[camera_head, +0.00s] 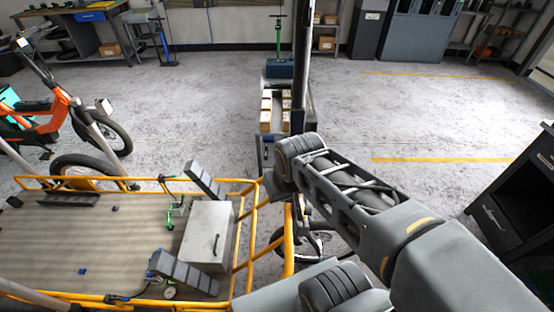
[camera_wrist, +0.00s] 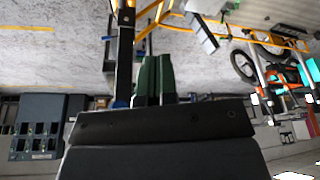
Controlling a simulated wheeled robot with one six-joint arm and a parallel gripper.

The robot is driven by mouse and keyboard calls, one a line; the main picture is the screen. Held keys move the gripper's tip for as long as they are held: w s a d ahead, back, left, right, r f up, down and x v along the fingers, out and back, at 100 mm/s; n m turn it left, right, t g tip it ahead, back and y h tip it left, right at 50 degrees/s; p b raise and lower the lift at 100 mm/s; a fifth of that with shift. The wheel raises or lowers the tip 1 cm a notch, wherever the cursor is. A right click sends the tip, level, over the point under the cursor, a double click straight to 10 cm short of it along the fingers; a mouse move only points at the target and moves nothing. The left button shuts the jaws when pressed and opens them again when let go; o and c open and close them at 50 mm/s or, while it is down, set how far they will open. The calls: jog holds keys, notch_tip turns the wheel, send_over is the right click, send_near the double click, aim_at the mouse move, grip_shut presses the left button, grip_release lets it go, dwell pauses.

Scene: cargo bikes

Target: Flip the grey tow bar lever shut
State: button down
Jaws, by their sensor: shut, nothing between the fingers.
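I cannot pick out the grey tow bar lever with certainty in either view. A yellow-railed cargo bed (camera_head: 90,235) fills the lower left of the head view. Its yellow rails also show at the top of the wrist view (camera_wrist: 150,12). My gripper (camera_wrist: 155,62) shows in the wrist view as two dark green fingers side by side, shut and empty. No lever is visible between or touching them. In the head view my arm crosses from the lower right, and my gripper is hidden there.
A grey box (camera_head: 208,235) and two dark grey slanted pieces stand on the bed. A trolley with cartons (camera_head: 267,110) stands beyond my arm. An orange bike (camera_head: 65,105) is at left, a dark cabinet (camera_head: 515,200) at right. Floor at upper right is clear.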

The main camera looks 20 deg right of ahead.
jog(key=w+d+f+n+g+h+b, duration=0.1)
jog(key=w+n, duration=0.4)
jog(key=w, duration=0.5)
jog(key=w+d+f+n+g+h+b, duration=0.1)
jog(key=w+f+n+g+h, duration=0.1)
jog(key=w+f+n, duration=0.4)
jog(key=w+d+f+n+g+h+b, duration=0.1)
jog(key=w+n, duration=0.4)
jog(key=w, duration=0.9)
notch_tip(320, 180, down, 2)
jog(key=shift+d+f+h+b, duration=0.15)
jog(key=shift+d+h+b, duration=0.35)
jog(key=shift+h, duration=0.3)
jog(key=d+x, duration=0.1)
jog(key=x, duration=1.2)
jog(key=shift+s+d, duration=0.35)
jog(key=shift+s, duration=0.05)
